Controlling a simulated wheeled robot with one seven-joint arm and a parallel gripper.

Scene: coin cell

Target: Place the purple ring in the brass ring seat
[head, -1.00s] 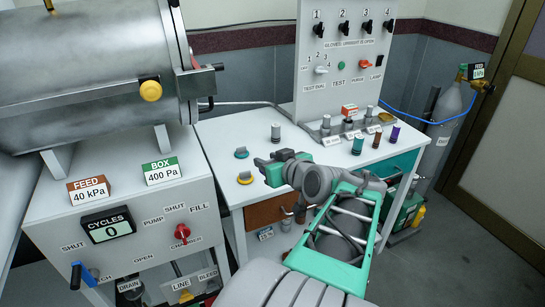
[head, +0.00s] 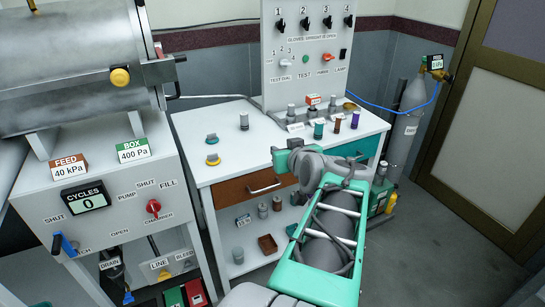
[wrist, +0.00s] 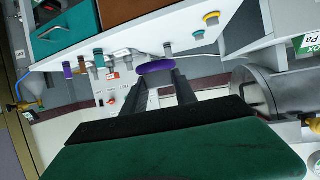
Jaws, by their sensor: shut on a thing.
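The purple ring (wrist: 155,68) is held between the fingertips of my gripper (wrist: 158,76) in the wrist view, seen nearly edge-on. In the head view my gripper (head: 283,160) is over the front part of the white bench, and the ring is not clearly visible there. A small brass-coloured piece (head: 350,106) lies at the back right of the bench, beside the switch panel. It may be the brass ring seat, but it is too small to tell. My gripper is well in front of it and to its left.
Teal, brown and purple cylinders (head: 355,120) stand near the labels at right. The upright switch panel (head: 308,60) closes the back. A gas bottle (head: 408,120) stands beyond.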

